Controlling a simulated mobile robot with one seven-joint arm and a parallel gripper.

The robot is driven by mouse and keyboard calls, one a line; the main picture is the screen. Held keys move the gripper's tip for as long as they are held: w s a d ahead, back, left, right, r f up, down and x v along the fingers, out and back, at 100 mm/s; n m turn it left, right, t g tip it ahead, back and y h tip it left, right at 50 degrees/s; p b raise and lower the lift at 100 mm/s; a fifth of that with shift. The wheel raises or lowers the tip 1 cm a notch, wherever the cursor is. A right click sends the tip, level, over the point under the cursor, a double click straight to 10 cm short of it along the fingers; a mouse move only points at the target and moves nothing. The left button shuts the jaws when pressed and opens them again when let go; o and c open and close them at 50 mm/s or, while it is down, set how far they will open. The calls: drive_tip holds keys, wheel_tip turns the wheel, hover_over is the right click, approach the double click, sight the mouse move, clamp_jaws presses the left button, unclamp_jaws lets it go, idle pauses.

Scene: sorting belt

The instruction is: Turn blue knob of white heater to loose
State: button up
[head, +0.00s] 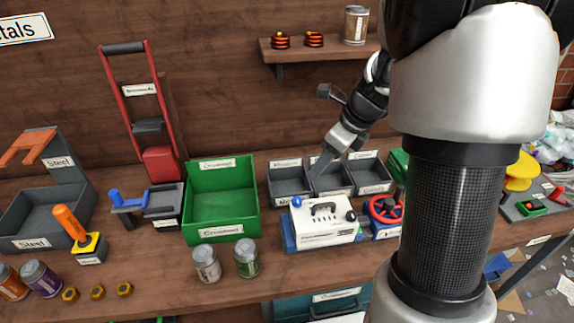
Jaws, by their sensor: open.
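A white box-shaped heater (325,226) with a dark handle on top stands on the bench, right of the green bin. Its blue knob (297,202) is at the top left corner. A dark knob (351,216) is at its right end. My gripper (321,166) is open and hangs above the grey bins behind the heater, tilted down and to the left. It is apart from the blue knob, up and to its right. The gap between the fingertips is small in this view. The knob's present setting cannot be read.
Three grey bins (272,188) stand behind the heater. A red valve wheel (385,208) is close on its right. A green bin (212,178) stands to its left, with two cans (206,265) in front. My arm hides part of the right side. The bench in front of the heater is clear.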

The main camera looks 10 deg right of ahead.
sight(297, 199)
drive_tip(key=b+x, duration=0.2)
drive_tip(key=x, duration=1.5)
drive_tip(key=shift+s+f+b, duration=0.1)
drive_tip(key=shift+f+b, duration=0.1)
drive_tip(key=shift+b, duration=0.1)
drive_tip(key=c, duration=1.1)
